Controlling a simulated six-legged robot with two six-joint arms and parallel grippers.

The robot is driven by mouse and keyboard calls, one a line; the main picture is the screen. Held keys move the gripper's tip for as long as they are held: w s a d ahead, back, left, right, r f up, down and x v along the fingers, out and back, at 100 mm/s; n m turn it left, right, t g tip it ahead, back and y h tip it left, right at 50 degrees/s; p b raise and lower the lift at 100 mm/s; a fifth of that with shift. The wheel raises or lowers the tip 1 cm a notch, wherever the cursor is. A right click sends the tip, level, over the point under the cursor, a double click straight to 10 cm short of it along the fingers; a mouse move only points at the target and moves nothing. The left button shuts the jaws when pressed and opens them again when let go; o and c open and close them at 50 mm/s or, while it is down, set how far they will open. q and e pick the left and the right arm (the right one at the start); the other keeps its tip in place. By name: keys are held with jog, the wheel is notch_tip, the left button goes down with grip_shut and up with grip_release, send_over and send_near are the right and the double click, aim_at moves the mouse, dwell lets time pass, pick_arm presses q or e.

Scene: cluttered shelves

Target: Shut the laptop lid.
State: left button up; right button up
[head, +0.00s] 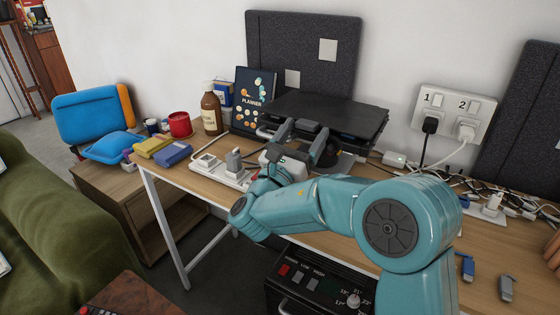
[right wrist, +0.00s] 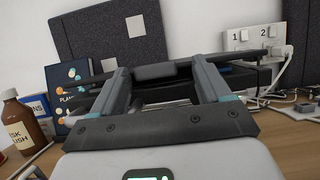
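The laptop (head: 330,110) is a dark flat slab near the back of the wooden desk. Its lid lies close to level, and a gap shows between the lid (right wrist: 235,57) and the dark part below it (right wrist: 238,78) in the right wrist view. My right gripper (head: 304,128) is at the laptop's front edge, its two fingers spread apart. In the right wrist view the fingers (right wrist: 162,76) reach the lid's near edge, with a small dark grey block between them; I cannot tell if they touch. The gripper hides part of the laptop's front. My left gripper is not in view.
A planner (head: 254,95), a brown bottle (head: 211,112) and a red tin (head: 180,124) stand left of the laptop. A power strip (head: 222,168) lies in front. A wall socket (head: 455,112) with plugs and cables is on the right.

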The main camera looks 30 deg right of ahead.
pick_arm(q)
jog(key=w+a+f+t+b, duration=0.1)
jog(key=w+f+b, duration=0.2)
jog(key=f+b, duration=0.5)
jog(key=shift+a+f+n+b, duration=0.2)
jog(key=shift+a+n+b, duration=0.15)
jog(key=shift+b, duration=0.2)
pick_arm(e)
jog(key=v, duration=1.5)
jog(key=shift+a+r+t, duration=0.25)
jog(key=shift+a+t, duration=0.05)
jog(key=shift+a, duration=0.2)
jog(key=shift+c, duration=0.3)
